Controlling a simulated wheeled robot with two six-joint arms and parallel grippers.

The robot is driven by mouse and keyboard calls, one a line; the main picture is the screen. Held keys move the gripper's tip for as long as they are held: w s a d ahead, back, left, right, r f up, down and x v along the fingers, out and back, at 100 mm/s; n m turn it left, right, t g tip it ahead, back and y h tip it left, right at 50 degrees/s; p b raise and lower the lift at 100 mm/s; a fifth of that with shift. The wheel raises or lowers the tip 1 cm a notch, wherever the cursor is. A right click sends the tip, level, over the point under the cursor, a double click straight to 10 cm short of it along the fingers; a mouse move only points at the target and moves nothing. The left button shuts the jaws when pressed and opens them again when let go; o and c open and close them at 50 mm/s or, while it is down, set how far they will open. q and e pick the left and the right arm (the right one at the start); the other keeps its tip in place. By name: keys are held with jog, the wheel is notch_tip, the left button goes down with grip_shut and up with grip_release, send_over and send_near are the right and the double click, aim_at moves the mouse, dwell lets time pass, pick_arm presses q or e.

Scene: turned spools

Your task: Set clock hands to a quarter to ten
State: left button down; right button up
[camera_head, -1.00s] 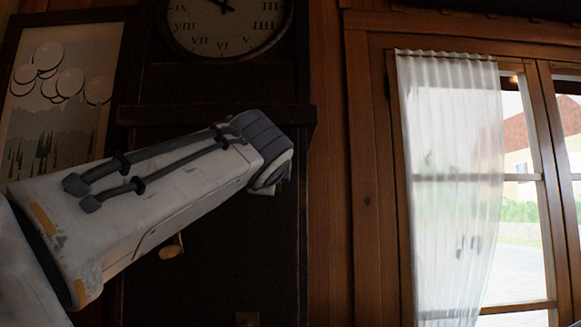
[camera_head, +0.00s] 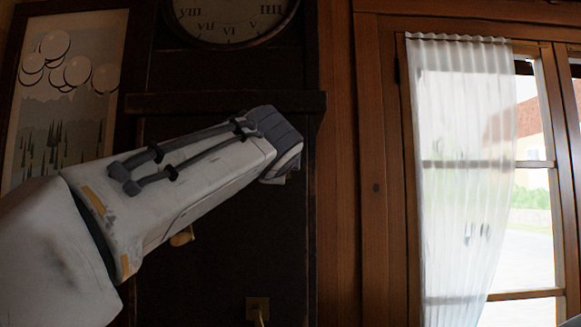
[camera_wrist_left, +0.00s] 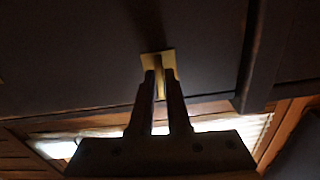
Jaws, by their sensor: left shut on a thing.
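The clock face (camera_head: 226,22) is cut off by the top of the head view. Only its lower part with Roman numerals shows, and no hands are in frame. It sits in a dark wooden case (camera_head: 225,104). My left arm crosses the case below the dial and hides my left gripper in the head view. In the left wrist view my left gripper (camera_wrist_left: 161,80) is shut on a narrow brass piece in front of a small brass plate (camera_wrist_left: 157,59) on a dark panel. My right gripper is not in view.
A yellowish knob (camera_head: 182,236) and a brass plate (camera_head: 257,304) are on the case below my arm. A framed picture (camera_head: 62,112) hangs at the left. A white curtain (camera_head: 455,170) and window are at the right.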

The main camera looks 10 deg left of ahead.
pick_arm(q)
jog(key=shift+f+n+b, duration=0.1)
jog(key=shift+n+b, duration=3.25)
jog(key=shift+n, duration=6.25)
jog(key=c, duration=0.9)
grip_release()
jog(key=shift+c, duration=0.2)
